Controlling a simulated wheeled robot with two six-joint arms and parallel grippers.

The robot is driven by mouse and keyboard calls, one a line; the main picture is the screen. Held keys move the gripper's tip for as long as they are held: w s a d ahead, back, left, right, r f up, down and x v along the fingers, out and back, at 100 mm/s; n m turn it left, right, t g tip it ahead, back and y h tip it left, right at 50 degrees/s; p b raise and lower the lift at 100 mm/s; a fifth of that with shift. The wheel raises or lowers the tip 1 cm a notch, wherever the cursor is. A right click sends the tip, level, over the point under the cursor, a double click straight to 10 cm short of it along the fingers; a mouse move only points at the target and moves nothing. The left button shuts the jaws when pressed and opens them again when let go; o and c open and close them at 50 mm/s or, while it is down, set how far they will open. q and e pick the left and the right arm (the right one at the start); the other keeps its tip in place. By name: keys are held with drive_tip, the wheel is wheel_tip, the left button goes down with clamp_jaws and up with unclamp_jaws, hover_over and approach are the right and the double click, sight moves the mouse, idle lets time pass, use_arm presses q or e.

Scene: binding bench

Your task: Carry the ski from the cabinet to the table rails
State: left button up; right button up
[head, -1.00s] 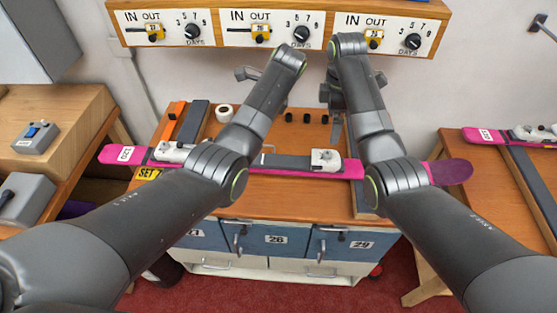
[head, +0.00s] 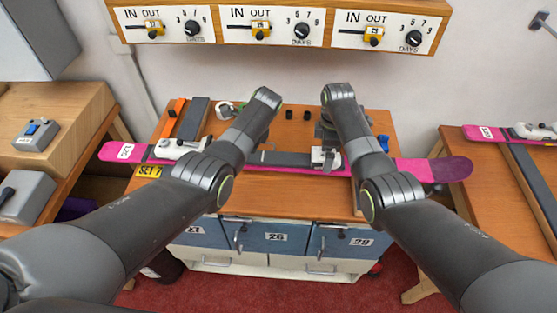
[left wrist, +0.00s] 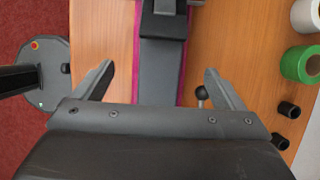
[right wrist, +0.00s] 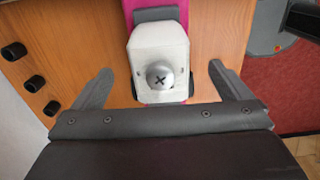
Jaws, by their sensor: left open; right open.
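A long pink ski (head: 408,168) with a grey centre and white bindings lies flat across the wooden cabinet top (head: 290,200), over two dark strips. The left wrist view shows its grey centre part (left wrist: 161,65), and the right wrist view shows a white binding piece (right wrist: 158,50) with a screw. My left gripper (left wrist: 158,70) is open, its fingers on either side of the ski's grey part. My right gripper (right wrist: 160,68) is open, its fingers on either side of the white binding. Neither visibly touches the ski. In the head view my arms partly hide the ski and grippers.
A table (head: 480,205) at right has a dark rail (head: 532,188) and another pink ski (head: 484,134) on it. A wooden stand with switch boxes is at left. White and green rolls (left wrist: 302,64) and several black knobs sit behind the ski. A dial panel (head: 275,25) hangs above.

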use_arm(q)
drive_tip(key=shift+x, duration=2.1)
use_arm(e)
drive_tip(key=shift+f, duration=2.05)
use_arm(q)
clamp_jaws()
use_arm(e)
drive_tip(key=c, duration=2)
use_arm(q)
drive_tip(key=shift+r, duration=0.1)
use_arm(e)
drive_tip(key=shift+r, duration=0.1)
